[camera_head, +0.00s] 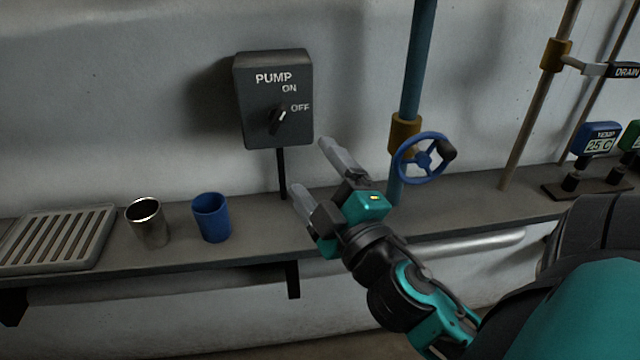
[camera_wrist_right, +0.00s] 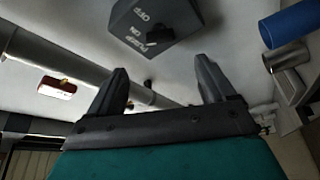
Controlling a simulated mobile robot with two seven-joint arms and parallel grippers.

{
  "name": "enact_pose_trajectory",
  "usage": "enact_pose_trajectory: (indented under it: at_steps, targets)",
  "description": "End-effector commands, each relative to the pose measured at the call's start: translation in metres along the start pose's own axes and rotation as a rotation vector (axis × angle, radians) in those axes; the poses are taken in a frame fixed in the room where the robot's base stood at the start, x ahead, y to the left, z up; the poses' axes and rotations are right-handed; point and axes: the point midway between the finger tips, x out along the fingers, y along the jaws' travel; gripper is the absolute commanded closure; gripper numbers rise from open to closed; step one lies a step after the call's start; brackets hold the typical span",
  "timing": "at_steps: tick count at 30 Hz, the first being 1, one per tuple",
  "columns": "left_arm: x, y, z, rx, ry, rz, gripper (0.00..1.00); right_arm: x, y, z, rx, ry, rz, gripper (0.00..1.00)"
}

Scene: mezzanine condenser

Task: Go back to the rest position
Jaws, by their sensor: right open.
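My right gripper (camera_head: 318,172) is open and empty in front of the shelf, just below and to the right of the pump switch box. Its two fingers point up and left toward the wall, and they also show in the right wrist view (camera_wrist_right: 162,85). The dark pump box (camera_head: 273,100) is on the wall, with a knob (camera_head: 279,120) and the labels ON and OFF. The box also shows in the wrist view (camera_wrist_right: 155,30), apart from the fingers. My left gripper is not in view.
A metal cup (camera_head: 148,224), a blue cup (camera_head: 212,217) and a slatted tray (camera_head: 58,238) stand on the shelf at left. A blue valve wheel (camera_head: 424,158) on a pipe is right of my gripper.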

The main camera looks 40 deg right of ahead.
Motion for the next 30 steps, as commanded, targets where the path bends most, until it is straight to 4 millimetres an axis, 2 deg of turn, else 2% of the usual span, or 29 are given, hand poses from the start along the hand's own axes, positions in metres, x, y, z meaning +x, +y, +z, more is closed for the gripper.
enact_pose_trajectory:
  at_steps: [5,22,23,26,29,30]
  targets:
    - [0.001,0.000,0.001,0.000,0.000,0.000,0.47,-0.006,0.001,0.000,-0.001,-0.001,0.001,0.17]
    - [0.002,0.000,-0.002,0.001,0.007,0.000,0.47,-0.006,-0.003,0.001,0.007,-0.003,-0.009,0.17]
    - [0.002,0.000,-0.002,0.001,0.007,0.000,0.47,-0.006,-0.007,0.002,0.017,-0.007,-0.020,0.17]
    - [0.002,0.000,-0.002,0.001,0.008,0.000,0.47,-0.008,-0.038,0.012,0.088,-0.032,-0.104,0.17]
    - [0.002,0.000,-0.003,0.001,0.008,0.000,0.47,-0.017,-0.093,0.026,0.225,-0.085,-0.249,0.17]
    - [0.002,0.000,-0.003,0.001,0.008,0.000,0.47,-0.024,-0.119,0.032,0.293,-0.115,-0.316,0.17]
